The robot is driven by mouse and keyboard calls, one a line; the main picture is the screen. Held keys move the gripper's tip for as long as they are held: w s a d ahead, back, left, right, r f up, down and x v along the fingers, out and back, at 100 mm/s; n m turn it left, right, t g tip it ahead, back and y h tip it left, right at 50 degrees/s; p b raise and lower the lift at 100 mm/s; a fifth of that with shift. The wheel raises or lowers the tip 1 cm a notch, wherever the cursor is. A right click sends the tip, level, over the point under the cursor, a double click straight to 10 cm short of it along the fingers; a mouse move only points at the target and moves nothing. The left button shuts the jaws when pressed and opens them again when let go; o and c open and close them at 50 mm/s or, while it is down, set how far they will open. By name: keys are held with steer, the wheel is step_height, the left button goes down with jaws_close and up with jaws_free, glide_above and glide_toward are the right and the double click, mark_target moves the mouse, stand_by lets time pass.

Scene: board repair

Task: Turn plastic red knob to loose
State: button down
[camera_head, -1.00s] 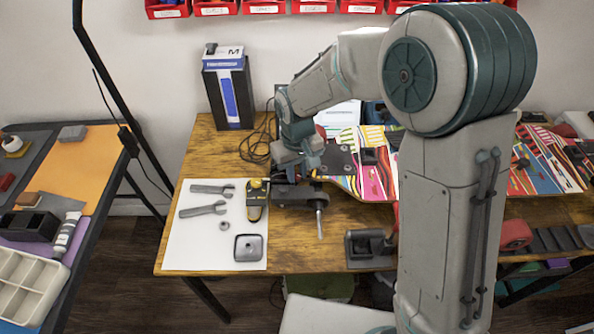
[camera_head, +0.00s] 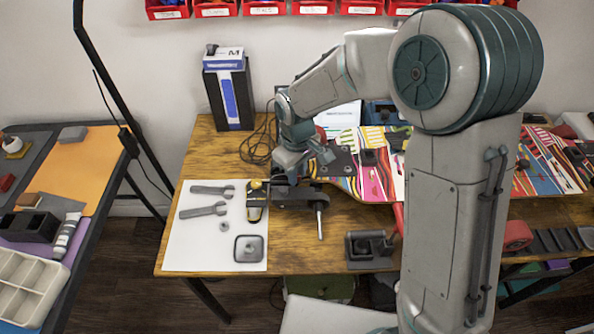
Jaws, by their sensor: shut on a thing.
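My gripper (camera_head: 288,176) points down over the dark vise-like holder (camera_head: 290,198) at the left end of the colourful skateboard deck (camera_head: 372,165). It is shut at the top of this holder. The plastic red knob does not show clearly; my gripper hides the spot between its fingers. A metal bar (camera_head: 319,220) sticks out from the holder toward the front of the table.
Left of the holder, a white sheet (camera_head: 190,245) carries two wrenches (camera_head: 205,209), a yellow-and-black tool (camera_head: 256,205) and a square grey part (camera_head: 248,248). A blue-and-black box (camera_head: 229,95) stands behind. My arm blocks the view at centre right.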

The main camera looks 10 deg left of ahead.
mark_target(300, 177)
steer(key=shift+r, duration=0.1)
steer(key=c, duration=1.3)
jaws_free()
step_height(300, 177, up, 14)
steer(key=s+d+m+t, duration=0.1)
steer(key=s+d+m, duration=0.5)
steer(key=d, duration=0.7)
steer(key=s+d+m+t, duration=0.1)
steer(key=s+d+m, duration=0.5)
steer(key=d, duration=0.7)
steer(key=shift+s+t, duration=0.4)
steer(key=shift+s, duration=0.65)
